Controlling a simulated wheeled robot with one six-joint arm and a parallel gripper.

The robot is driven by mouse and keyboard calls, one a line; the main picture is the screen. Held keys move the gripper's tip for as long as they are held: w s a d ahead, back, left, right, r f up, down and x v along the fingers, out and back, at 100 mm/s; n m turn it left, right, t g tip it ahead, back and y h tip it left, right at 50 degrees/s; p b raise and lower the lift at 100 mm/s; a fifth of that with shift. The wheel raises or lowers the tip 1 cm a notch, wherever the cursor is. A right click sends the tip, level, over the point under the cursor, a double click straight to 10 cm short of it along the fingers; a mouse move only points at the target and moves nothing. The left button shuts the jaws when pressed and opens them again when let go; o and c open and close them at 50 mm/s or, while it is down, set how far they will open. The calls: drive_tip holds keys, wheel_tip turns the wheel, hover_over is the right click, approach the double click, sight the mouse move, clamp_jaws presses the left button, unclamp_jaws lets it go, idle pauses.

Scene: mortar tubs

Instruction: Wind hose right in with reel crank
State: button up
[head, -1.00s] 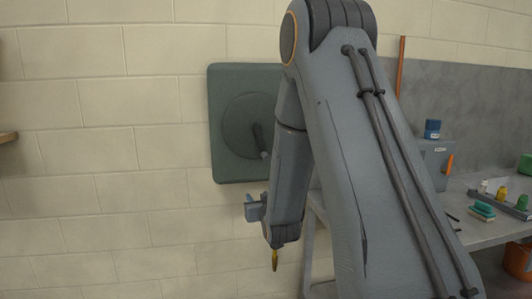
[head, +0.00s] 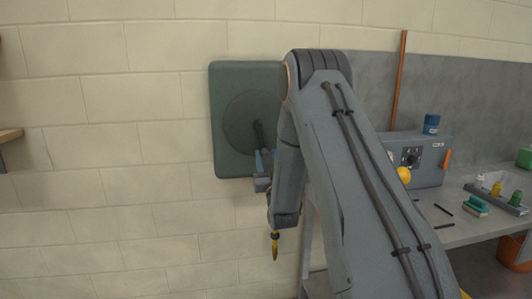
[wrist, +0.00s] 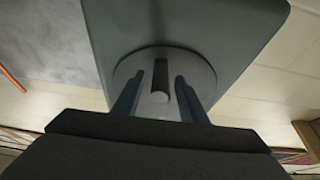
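The hose reel is a green-grey wall panel (head: 229,85) with a dark round disc (head: 240,110). Its crank (head: 258,132) is a dark arm on the disc, partly hidden by my gripper. In the wrist view, the crank (wrist: 160,65) runs down the disc (wrist: 194,66) to a round handle end (wrist: 159,97). My gripper (head: 262,162) is at the crank's lower end. In the wrist view its fingers (wrist: 160,82) stand either side of the handle, with gaps on both sides. A brass-yellow nozzle-like tip (head: 275,246) hangs below the reel; any hose above it is hidden by my arm.
A workbench (head: 455,232) stands at the right with a grey control box (head: 429,172), a blue block (head: 431,124) and a tray (head: 497,198) of small items. A wooden shelf (head: 9,135) juts in at the left. The wall left of the reel is clear.

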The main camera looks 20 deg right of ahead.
drive_tip(key=shift+w+d+r, duration=0.15)
drive_tip(key=shift+w+r, duration=0.05)
drive_tip(key=shift+w, duration=0.45)
clamp_jaws()
